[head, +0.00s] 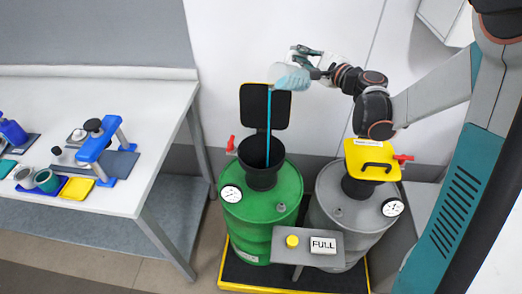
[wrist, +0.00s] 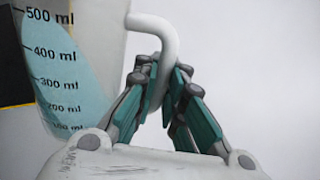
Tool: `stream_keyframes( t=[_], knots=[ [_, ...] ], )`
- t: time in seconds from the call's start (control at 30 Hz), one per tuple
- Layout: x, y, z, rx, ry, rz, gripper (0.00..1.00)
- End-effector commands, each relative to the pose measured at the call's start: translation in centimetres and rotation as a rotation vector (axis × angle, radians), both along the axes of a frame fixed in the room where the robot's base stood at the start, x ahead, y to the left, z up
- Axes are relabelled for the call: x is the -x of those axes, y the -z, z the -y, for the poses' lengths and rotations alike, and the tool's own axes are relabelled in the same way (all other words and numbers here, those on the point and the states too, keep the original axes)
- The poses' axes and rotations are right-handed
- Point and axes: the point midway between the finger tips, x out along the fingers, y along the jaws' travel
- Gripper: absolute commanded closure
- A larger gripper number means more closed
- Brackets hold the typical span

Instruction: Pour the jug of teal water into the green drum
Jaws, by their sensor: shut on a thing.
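The jug (head: 289,77) is translucent with teal water in it, tilted high above the green drum (head: 262,213). A thin teal stream falls from the jug into the black funnel (head: 262,175) on top of that drum. The funnel's black lid (head: 253,103) stands open behind it. My gripper (head: 312,60) is shut on the jug's handle, right of the jug. In the wrist view the fingers (wrist: 165,85) close around the white handle (wrist: 150,30), and the teal water (wrist: 52,75) lies slanted against the jug's scale marks.
A grey drum (head: 345,225) with a closed yellow lid (head: 372,160) stands right of the green drum. A panel with a yellow button (head: 292,241) and a "FULL" sign (head: 323,246) is in front. A white table (head: 120,195) with tools and small cups is at left.

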Motion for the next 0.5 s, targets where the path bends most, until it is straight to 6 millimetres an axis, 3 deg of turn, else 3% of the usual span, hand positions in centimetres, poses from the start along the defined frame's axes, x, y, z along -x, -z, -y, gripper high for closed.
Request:
stream_keyframes(
  t=[0.5],
  knots=[
    [0.28, -0.05, 0.07, 0.03, 0.001, 0.02, 1.0]
  ],
)
